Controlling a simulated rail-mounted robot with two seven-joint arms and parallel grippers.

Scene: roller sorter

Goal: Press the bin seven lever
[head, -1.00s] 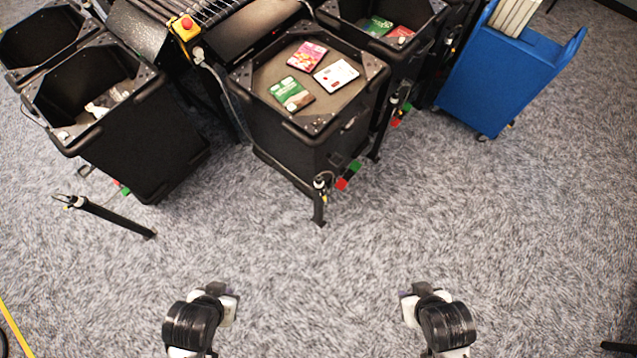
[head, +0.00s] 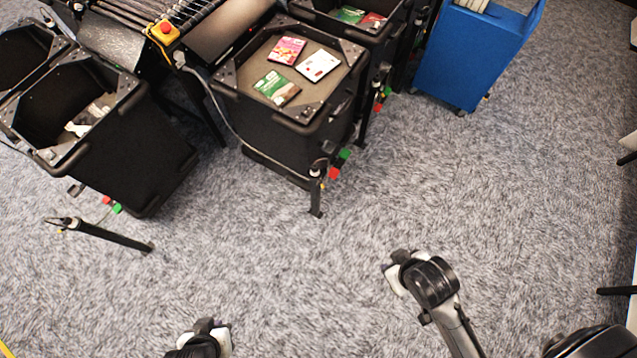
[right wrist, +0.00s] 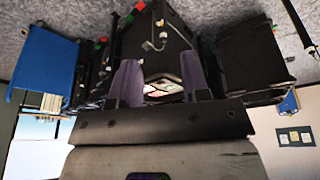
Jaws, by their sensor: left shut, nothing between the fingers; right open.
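No bin number is readable, so I cannot tell which lever is bin seven's. A black post with a small lever-like fitting (head: 316,188) stands at the front corner of the middle bin (head: 262,130), beside red and green buttons (head: 339,163). A similar black post (head: 112,237) stands in front of the left bin (head: 150,150). My left gripper (head: 208,335) is shut and empty at the bottom edge, apart from both posts. My right gripper (head: 397,275) is right of and nearer than the middle post. In the right wrist view its fingers (right wrist: 162,82) are open and empty.
The middle bin holds several flat cases (head: 287,50). A roller conveyor (head: 150,12) with a yellow stop-button box (head: 164,31) is behind. A blue cart (head: 470,60) stands at the back right. The carpet (head: 260,260) between me and the bins is clear.

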